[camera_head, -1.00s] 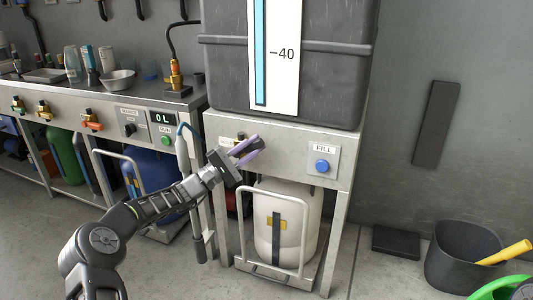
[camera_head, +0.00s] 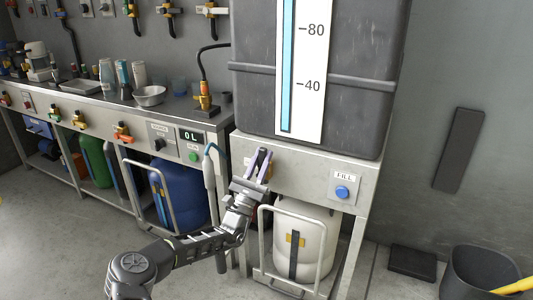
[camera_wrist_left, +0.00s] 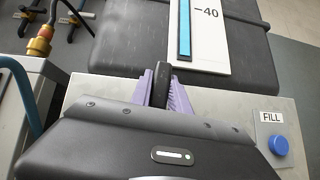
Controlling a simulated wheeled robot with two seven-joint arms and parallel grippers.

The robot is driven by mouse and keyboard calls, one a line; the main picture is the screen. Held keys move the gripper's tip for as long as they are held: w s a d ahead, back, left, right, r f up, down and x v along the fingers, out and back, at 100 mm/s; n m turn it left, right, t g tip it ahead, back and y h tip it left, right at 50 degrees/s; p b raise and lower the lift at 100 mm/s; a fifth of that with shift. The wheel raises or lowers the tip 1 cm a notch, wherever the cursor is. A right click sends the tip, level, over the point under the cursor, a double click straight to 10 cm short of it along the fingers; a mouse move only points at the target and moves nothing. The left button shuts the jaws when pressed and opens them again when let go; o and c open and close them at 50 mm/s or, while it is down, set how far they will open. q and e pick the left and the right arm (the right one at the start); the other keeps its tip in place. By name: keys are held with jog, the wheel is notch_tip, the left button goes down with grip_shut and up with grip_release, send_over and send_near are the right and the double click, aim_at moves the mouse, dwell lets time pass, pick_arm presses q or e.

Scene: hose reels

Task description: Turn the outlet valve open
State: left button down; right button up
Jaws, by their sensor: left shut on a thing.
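The outlet valve's dark handle (camera_wrist_left: 160,84) stands upright between my fingers on the front panel of the steel stand, under the big grey tank. In the head view it shows as a dark strip, and the valve body is hidden behind my gripper. My left gripper (camera_head: 262,164) is shut on this handle, its purple fingers on either side. The gripper also shows in the left wrist view (camera_wrist_left: 164,92), fingers pointing up toward the tank. My right gripper is not in view.
The grey tank (camera_head: 360,100) with its level gauge (camera_head: 300,70) sits above. A blue FILL button (camera_head: 342,192) is to the right. A white canister (camera_head: 305,245) stands below behind a metal rail. A teal-handled wand (camera_head: 209,165) hangs close to the left. A bench with colored valves extends left.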

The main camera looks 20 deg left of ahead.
pick_arm(q)
jog(key=shift+a+n+y+p, duration=0.2)
jog(key=shift+n+y, duration=0.5)
jog(key=shift+n, duration=0.05)
jog(key=shift+a+n+y+p, duration=0.15)
jog(key=shift+n+y+p, duration=0.05)
jog(key=shift+n+y, duration=0.55)
jog(key=c, duration=1.2)
grip_release()
jog(key=shift+c, duration=0.2)
jog(key=p+v, duration=0.1)
jog(key=v, duration=0.6)
jog(key=shift+f+p, duration=0.3)
jog(key=shift+f, duration=0.1)
jog(key=shift+s, duration=0.15)
